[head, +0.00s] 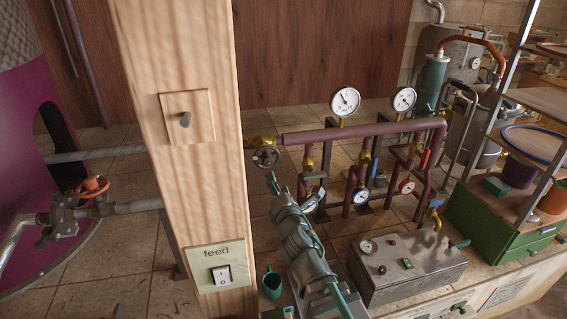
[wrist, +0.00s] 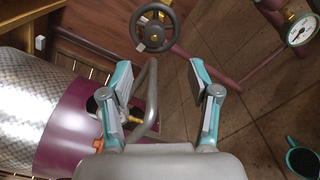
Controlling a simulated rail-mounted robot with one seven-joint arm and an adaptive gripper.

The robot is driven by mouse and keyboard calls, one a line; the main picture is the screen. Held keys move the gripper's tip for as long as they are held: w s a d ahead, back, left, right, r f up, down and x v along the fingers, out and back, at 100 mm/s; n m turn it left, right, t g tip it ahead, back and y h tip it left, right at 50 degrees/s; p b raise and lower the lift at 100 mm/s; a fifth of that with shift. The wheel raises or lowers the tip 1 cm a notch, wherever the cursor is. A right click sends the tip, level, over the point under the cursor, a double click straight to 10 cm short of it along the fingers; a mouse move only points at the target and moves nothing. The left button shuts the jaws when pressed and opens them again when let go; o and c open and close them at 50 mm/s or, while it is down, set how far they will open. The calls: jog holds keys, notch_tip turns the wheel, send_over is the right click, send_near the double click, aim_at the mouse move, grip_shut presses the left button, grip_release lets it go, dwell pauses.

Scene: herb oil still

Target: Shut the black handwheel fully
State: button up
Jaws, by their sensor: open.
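The black handwheel (head: 266,157) sits on a brass valve at the left end of the purple pipe, just right of the wooden post. In the wrist view the handwheel (wrist: 154,39) is at the top, ahead of the fingertips, with its round rim and hub facing me. My gripper (head: 294,183) is just below and right of the wheel in the head view. In the wrist view my gripper (wrist: 163,80) has its two fingers wide apart with nothing between them. The fingers are apart from the wheel. How far the valve is turned cannot be told.
The wooden post (head: 180,130) with a feed switch (head: 221,275) stands close on the left. The purple pipe (head: 350,131) carries gauges, with coloured valves below. An orange handwheel (head: 92,186) is at far left. A grey box (head: 405,268) and teal cup (head: 272,286) stand near my arm.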

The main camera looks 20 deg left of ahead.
aim_at(269, 162)
jog(key=x, duration=0.7)
jog(key=r+x, duration=0.1)
jog(key=x, duration=0.2)
jog(key=shift+w+a, duration=0.25)
jog(key=shift+a, duration=0.15)
jog(key=c, duration=1.2)
